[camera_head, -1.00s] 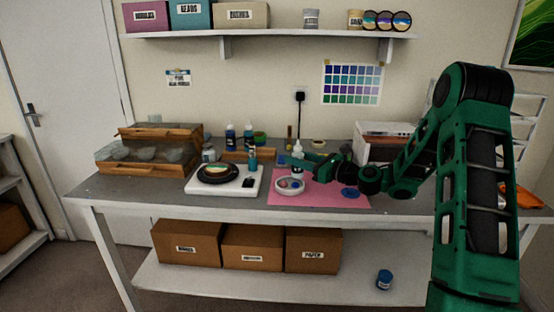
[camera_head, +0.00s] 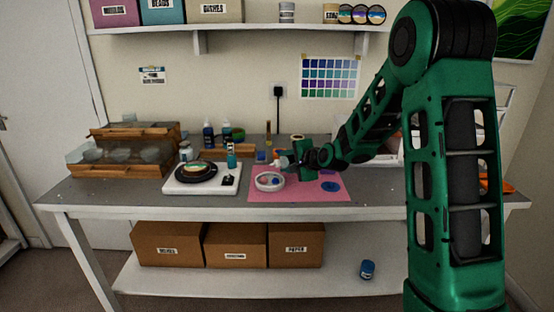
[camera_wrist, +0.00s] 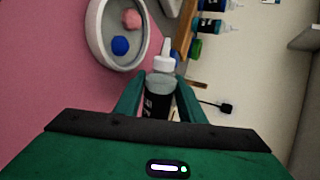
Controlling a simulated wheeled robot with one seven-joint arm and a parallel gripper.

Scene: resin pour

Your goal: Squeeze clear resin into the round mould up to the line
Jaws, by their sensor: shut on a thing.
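My gripper (camera_head: 290,161) is shut on a clear bottle (camera_wrist: 160,85) with a white cap, a pointed nozzle and a dark label. The round white mould (camera_head: 270,189) sits on the pink mat (camera_head: 300,196), left of and below the gripper. In the wrist view the mould (camera_wrist: 94,35) holds a blue piece (camera_wrist: 120,45) and a pink piece (camera_wrist: 132,19). The resin level and the line cannot be made out.
A white scale (camera_head: 202,190) with a black round dish (camera_head: 196,174) stands left of the mat. Dark bottles (camera_head: 208,134) stand behind. A blue disc (camera_head: 331,187) lies on the mat's right. A wooden-framed box (camera_head: 124,150) fills the bench's left end.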

